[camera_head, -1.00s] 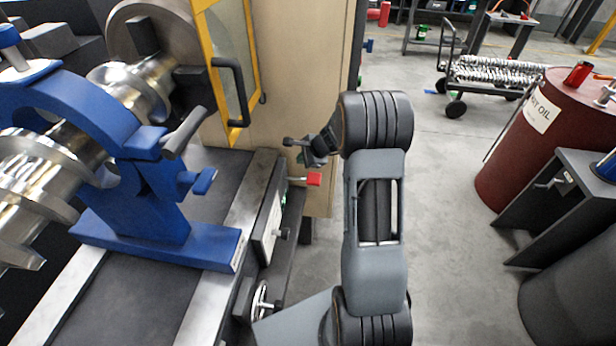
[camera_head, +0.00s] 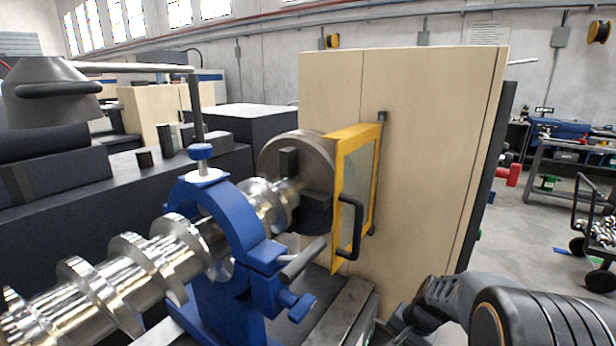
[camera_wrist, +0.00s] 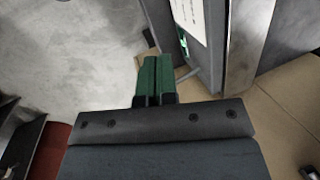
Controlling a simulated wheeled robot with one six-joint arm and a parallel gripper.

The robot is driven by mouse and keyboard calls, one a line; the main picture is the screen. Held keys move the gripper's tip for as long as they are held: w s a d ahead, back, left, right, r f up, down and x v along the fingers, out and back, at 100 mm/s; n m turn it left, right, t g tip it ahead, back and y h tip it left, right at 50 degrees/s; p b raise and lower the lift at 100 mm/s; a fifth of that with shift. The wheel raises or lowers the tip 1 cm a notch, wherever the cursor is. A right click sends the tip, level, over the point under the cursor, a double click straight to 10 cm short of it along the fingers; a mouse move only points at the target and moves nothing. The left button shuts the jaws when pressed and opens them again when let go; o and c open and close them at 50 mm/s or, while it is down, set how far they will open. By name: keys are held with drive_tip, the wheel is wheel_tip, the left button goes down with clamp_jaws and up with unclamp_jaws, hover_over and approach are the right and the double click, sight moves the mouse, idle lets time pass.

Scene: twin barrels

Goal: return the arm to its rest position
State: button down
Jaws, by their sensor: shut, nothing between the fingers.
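My gripper (camera_wrist: 155,80) shows in the wrist view with its two green fingers side by side, touching, and nothing between them. In the head view, part of my arm shows at the bottom right, with its wrist end beside the foot of the beige machine cabinet. The fingertips are hard to make out there. Most of my arm lies below the picture.
A wheeled cart (camera_head: 598,235) stands far right. Open floor (camera_head: 535,255) lies between.

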drive_tip(key=s+a+r+n+t+h, duration=0.2)
drive_tip(key=s+a+r+n, duration=0.3)
drive_tip(key=s+r+n, duration=0.3)
drive_tip(key=s+r+h, duration=0.1)
drive_tip(key=s+r, duration=0.2)
drive_tip(key=s, duration=0.1)
drive_tip(key=shift+r, duration=0.15)
drive_tip(key=shift+a, duration=0.1)
drive_tip(key=w+d+f+m+g+h+b, duration=0.1)
drive_tip(key=w+d+f+m+g+b, duration=0.15)
drive_tip(key=w+d+f+b, duration=0.6)
drive_tip(key=w+d+r+m+t+h+p, duration=0.1)
drive_tip(key=w+d+m, duration=0.3)
drive_tip(key=w, duration=0.9)
drive_tip(key=shift+t, duration=0.55)
